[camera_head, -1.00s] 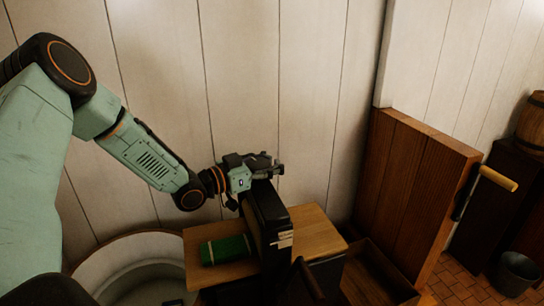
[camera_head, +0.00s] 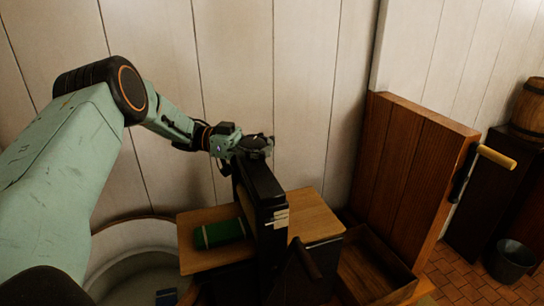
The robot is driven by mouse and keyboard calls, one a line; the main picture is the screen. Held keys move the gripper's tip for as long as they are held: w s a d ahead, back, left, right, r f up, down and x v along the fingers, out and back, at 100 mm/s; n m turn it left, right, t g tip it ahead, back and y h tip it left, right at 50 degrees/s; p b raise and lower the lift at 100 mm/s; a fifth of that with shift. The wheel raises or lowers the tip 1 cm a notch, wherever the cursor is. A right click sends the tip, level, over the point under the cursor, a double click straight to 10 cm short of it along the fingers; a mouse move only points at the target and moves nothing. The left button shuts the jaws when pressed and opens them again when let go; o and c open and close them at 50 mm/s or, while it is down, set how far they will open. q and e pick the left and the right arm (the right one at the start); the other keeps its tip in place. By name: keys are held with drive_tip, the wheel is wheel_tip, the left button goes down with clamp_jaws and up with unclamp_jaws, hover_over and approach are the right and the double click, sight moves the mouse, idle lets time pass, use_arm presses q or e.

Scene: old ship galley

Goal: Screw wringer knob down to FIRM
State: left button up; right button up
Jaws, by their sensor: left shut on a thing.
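The wringer (camera_head: 262,190) is a tall dark frame standing on a wooden board in the middle of the head view. A pale scale label (camera_head: 281,218) shows on its side, too small to read. My left gripper (camera_head: 254,148) is at the top of the frame, shut on the dark wringer knob (camera_head: 257,142). The fingers hide much of the knob. My right gripper is not in view.
A green bundle (camera_head: 219,234) lies on the board (camera_head: 316,215) left of the wringer. A round tub (camera_head: 125,243) is below left. A wooden panel (camera_head: 410,170) with a handle (camera_head: 496,157), an open wooden box (camera_head: 375,270), a bucket (camera_head: 511,262) and a barrel (camera_head: 529,106) stand to the right.

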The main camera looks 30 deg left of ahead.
use_arm(q)
drive_tip(key=shift+s+m+g+b, duration=0.2)
drive_tip(key=shift+m+g+b, duration=0.4)
drive_tip(key=shift+g+b, duration=0.3)
drive_tip(key=shift+s+m+g+b, duration=0.2)
drive_tip(key=shift+m+g+b, duration=0.4)
drive_tip(key=shift+g+b, duration=0.25)
drive_tip(key=shift+s+a+r+m+g, duration=0.15)
drive_tip(key=shift+m+g, duration=0.15)
drive_tip(key=shift+g, duration=0.15)
drive_tip(key=shift+r, duration=0.2)
drive_tip(key=o, duration=1.2)
drive_tip(key=shift+a+f, duration=0.2)
drive_tip(key=shift+a, duration=0.05)
drive_tip(key=shift+c, duration=0.2)
drive_tip(key=shift+o, duration=0.6)
drive_tip(key=shift+d, duration=0.4)
